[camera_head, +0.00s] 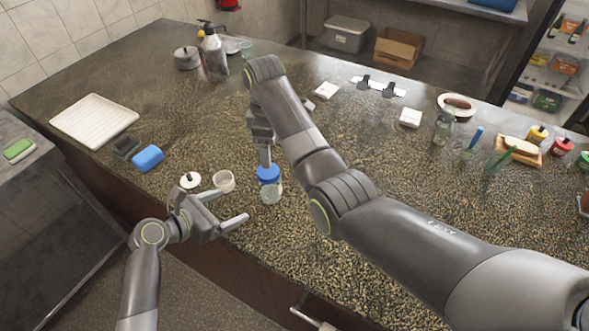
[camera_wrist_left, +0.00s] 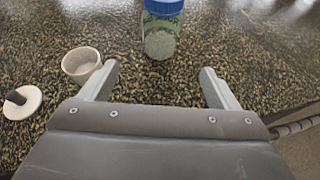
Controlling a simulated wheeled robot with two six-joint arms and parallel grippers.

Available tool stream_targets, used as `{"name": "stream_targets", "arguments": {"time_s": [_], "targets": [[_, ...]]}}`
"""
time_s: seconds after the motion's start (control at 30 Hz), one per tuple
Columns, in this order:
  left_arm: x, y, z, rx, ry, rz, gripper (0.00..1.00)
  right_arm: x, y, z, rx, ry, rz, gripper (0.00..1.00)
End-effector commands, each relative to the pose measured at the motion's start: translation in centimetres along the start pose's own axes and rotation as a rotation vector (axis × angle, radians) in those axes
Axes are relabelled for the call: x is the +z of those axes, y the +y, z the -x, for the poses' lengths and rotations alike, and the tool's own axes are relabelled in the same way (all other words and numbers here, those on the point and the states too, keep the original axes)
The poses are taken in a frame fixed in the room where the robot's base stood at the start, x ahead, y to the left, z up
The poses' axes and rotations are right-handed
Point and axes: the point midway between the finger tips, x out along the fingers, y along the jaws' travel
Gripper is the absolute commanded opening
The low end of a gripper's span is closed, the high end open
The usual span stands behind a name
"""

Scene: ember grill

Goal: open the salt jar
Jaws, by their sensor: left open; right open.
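The salt jar (camera_head: 271,190) is a clear jar with a blue lid (camera_head: 268,173), upright near the counter's front edge. In the left wrist view the jar (camera_wrist_left: 160,40) stands ahead of my left gripper (camera_wrist_left: 157,80), whose fingers are open and empty with the jar beyond their tips. In the head view my left gripper (camera_head: 236,206) is to the left of the jar, low and pointing at it. My right gripper (camera_head: 265,157) points down right above the blue lid; its fingertips are at or close to the lid, and contact cannot be told.
A small white bowl (camera_head: 223,181) and a white lid with a dark knob (camera_head: 190,180) are left of the jar, close to my left gripper. A blue sponge (camera_head: 148,158) and white tray (camera_head: 94,121) lie further left.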

Motion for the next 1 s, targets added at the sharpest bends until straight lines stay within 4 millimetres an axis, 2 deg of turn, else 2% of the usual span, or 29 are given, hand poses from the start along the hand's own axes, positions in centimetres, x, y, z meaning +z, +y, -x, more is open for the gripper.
{"name": "stream_targets", "arguments": {"time_s": [0.13, 0.23, 0.7, 1.0], "targets": [[0.3, -0.1, -0.2, -0.005, -0.005, 0.010, 0.83, -0.3, -0.2, 0.5, 0.000, 0.000, 0.011, 0.70], [0.3, 0.0, -1.2, -0.004, -0.006, 0.011, 0.83, -0.3, -0.2, 0.5, -0.001, 0.000, 0.011, 0.70], [0.4, -0.1, -9.2, -0.006, -0.005, 0.010, 0.83, -0.2, -0.1, 0.5, 0.000, -0.001, 0.009, 0.70], [0.4, -0.1, -13.3, -0.005, -0.005, 0.010, 0.83, -0.3, -0.1, 0.5, 0.000, 0.000, 0.009, 0.70]]}}
